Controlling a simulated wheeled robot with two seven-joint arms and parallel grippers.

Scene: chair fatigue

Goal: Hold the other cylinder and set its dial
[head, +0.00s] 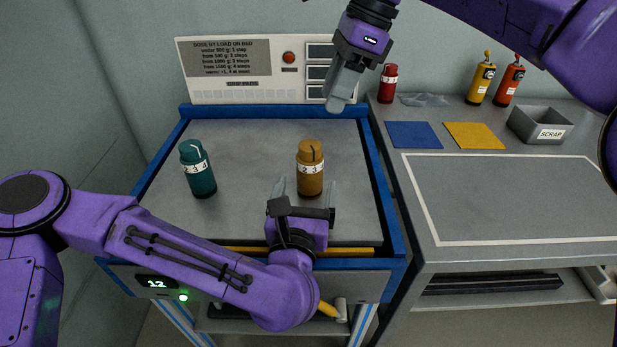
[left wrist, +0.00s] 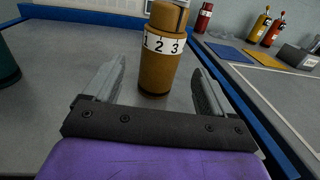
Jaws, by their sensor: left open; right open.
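An orange-brown cylinder (head: 310,178) stands upright on the grey bed (head: 250,150). Its dial band shows 2 and 3 in the head view; the cylinder also shows in the left wrist view (left wrist: 156,75), where the band reads 1, 2, 3. A teal cylinder (head: 199,176) stands upright to its left, its band showing 2, 3, 4. My left gripper (head: 305,188) is open just in front of the orange-brown cylinder, with a finger toward each side; its fingers also show in the left wrist view (left wrist: 155,90). My right gripper (head: 339,100) is in the air near the back right of the bed, open.
A blue rim surrounds the bed; a sign panel (head: 235,85) with a red button (head: 289,57) stands behind. The right bench holds a red cylinder (head: 388,84), blue mat (head: 413,135), yellow mat (head: 474,136), two bottles and a scrap bin (head: 540,124). A display (head: 155,282) reads 12.

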